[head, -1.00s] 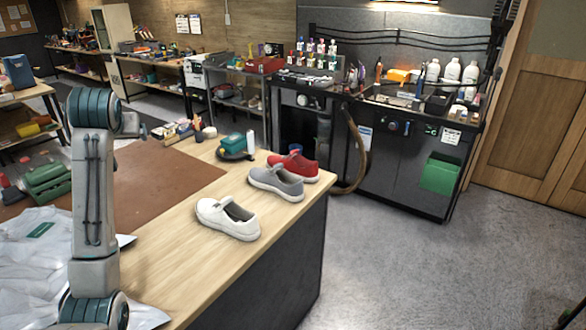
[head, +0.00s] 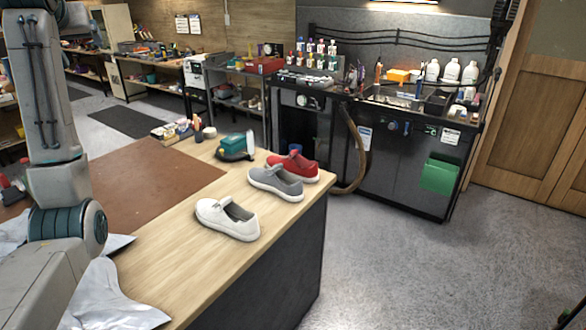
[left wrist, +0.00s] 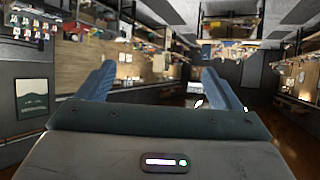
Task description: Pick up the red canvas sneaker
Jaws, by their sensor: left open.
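The red canvas sneaker (head: 302,167) lies near the far right corner of the wooden workbench (head: 190,262). A grey sneaker (head: 277,184) is right in front of it and overlaps its lower edge in the head view. A white sneaker (head: 228,220) lies nearer to me. My left arm rises at the left of the head view, well away from the shoes. My left gripper (left wrist: 158,85) shows in the left wrist view with its two blue fingers apart and nothing between them. My right gripper does not show.
A brown mat (head: 150,185) covers the middle of the workbench. A teal-topped item (head: 234,147) and small supplies stand behind the shoes. White wrapping (head: 110,297) lies at the near left. A counter with bottles (head: 452,72) stands beyond, with open floor to the right.

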